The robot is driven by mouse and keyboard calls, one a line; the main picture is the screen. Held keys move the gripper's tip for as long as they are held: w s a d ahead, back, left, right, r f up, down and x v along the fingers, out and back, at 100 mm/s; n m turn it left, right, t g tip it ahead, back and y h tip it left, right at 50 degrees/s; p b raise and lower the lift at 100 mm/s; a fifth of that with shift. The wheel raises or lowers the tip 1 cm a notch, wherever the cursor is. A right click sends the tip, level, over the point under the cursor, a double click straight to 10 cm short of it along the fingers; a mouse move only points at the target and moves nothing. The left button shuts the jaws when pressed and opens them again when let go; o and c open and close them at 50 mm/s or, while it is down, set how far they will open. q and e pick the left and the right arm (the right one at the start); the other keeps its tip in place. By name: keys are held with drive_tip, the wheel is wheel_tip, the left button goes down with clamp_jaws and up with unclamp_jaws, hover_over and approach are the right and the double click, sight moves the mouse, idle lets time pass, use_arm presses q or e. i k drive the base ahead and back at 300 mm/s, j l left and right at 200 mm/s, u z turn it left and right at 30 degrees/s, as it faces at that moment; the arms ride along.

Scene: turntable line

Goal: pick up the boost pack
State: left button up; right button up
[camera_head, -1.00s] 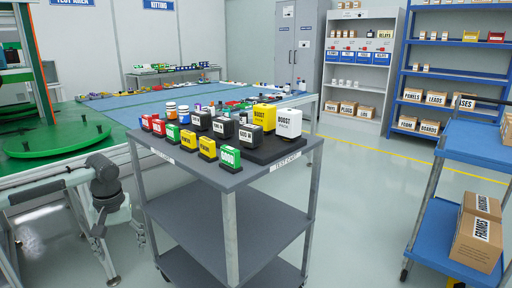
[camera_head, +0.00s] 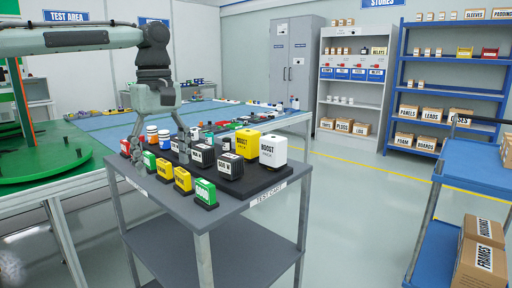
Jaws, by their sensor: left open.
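Two blocks labelled boost stand at the back right of the dark tray (camera_head: 262,186) on the test cart (camera_head: 225,224). One is a yellow boost pack (camera_head: 247,143), the other a white boost pack (camera_head: 273,150) to its right. My left gripper (camera_head: 157,150) points down with its fingers spread, over the left part of the cart top. It is to the left of both boost packs and apart from them. Its fingers partly hide small items behind them. I see nothing held between them.
Black blocks (camera_head: 230,166) stand in front of the boost packs. Small yellow (camera_head: 183,179), green (camera_head: 205,192) and red blocks line the cart's front left edge. A green turntable (camera_head: 45,155) is at left. A blue cart with boxes (camera_head: 481,258) is at right; floor between is clear.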

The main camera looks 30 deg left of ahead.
sight(247, 141)
drive_tip(key=i, duration=1.2)
